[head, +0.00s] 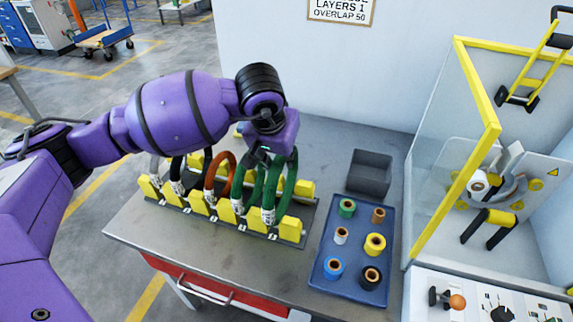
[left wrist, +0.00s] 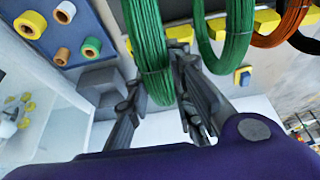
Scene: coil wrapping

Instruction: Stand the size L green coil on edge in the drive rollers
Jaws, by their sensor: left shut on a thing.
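Two green coils stand on edge at the right end of the yellow-block rack. My left gripper (head: 266,158) reaches down from above and is shut on the rightmost green coil (head: 289,182) near its top. In the left wrist view its fingers (left wrist: 163,97) lie on both sides of this coil (left wrist: 149,45). The other green coil (head: 257,182) stands just left of it and shows beside it in the left wrist view (left wrist: 238,30). I cannot read the size tags. Yellow and black rollers (head: 490,222) sit in the wrapping machine at the right. My right gripper is not in view.
The rack (head: 290,232) also holds orange (head: 211,180) and black coils.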

